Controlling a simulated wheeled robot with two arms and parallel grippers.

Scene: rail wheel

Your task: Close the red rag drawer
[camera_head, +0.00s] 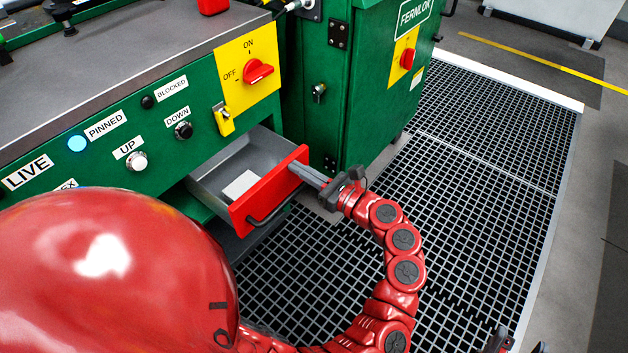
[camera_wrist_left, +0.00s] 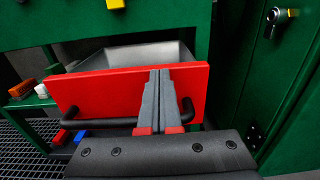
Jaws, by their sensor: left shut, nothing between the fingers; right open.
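The red rag drawer (camera_head: 270,190) stands pulled out of the green cabinet, with its grey inside showing and a white block-like thing (camera_head: 239,185) in it. Its red front carries a dark bar handle (camera_head: 273,207). My left gripper (camera_head: 294,167) is shut and empty, its fingertips at the upper right part of the red front. In the left wrist view the closed fingers (camera_wrist_left: 159,73) lie across the red front (camera_wrist_left: 108,93), over the right part of the handle (camera_wrist_left: 100,122). I cannot tell whether they touch it. My right gripper (camera_head: 518,343) is open at the bottom edge, mostly cut off.
A green cabinet (camera_head: 318,60) with a red switch stands just right of the drawer. The control panel above the drawer has buttons and a yellow ON/OFF switch plate (camera_head: 246,72). In the wrist view, brushes (camera_wrist_left: 22,88) lie on a shelf at left. The grating floor (camera_head: 470,200) is clear.

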